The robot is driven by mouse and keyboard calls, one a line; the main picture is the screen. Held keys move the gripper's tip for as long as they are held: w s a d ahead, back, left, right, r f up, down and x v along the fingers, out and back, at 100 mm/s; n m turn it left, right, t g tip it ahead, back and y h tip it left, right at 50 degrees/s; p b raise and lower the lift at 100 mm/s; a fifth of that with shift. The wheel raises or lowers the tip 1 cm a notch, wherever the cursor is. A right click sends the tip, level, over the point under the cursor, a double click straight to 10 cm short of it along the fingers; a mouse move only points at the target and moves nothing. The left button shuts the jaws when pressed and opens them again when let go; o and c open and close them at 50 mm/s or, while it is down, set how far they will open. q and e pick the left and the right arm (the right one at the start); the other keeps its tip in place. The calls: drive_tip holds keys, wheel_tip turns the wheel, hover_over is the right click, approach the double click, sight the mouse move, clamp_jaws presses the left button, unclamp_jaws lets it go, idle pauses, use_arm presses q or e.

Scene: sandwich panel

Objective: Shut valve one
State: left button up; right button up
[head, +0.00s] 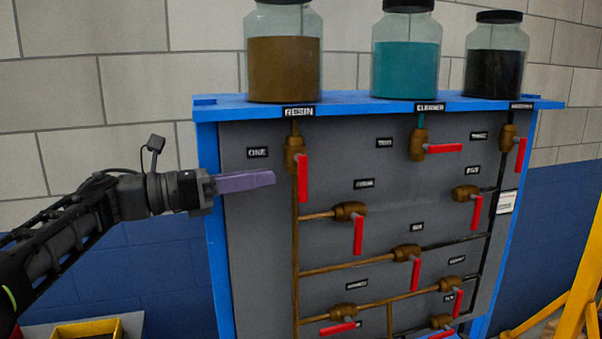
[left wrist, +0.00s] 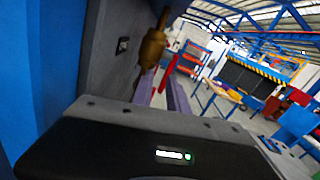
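Valve one (head: 294,152) is a brass valve beside the "ONE" label, under the resin jar. Its red handle (head: 302,180) hangs straight down, along the vertical pipe. My left gripper (head: 271,178) points right, its purple fingertips just left of the handle with a small gap seen. In the left wrist view the brass body (left wrist: 152,48) and red handle (left wrist: 167,74) appear ahead. There the two purple fingers of the left gripper (left wrist: 164,84) are apart, with the handle lined up between them. Nothing is held. My right gripper is not in view.
The grey panel (head: 240,230) has a blue frame and several other brass valves with red handles. Valve two (head: 418,144) has its handle sideways. Three jars stand on the top shelf, including the resin jar (head: 284,65). A yellow bin (head: 88,329) is at lower left.

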sight(303, 181)
use_arm(q)
drive_tip(key=d, duration=0.2)
drive_tip(key=d+m+p, duration=0.1)
drive_tip(key=d, duration=0.2)
drive_tip(key=w+d+m+p, duration=0.1)
drive_tip(key=d, duration=0.2)
drive_tip(key=shift+f+g, duration=0.3)
drive_tip(key=shift+f, duration=0.1)
clamp_jaws()
idle(0.3)
idle(1.3)
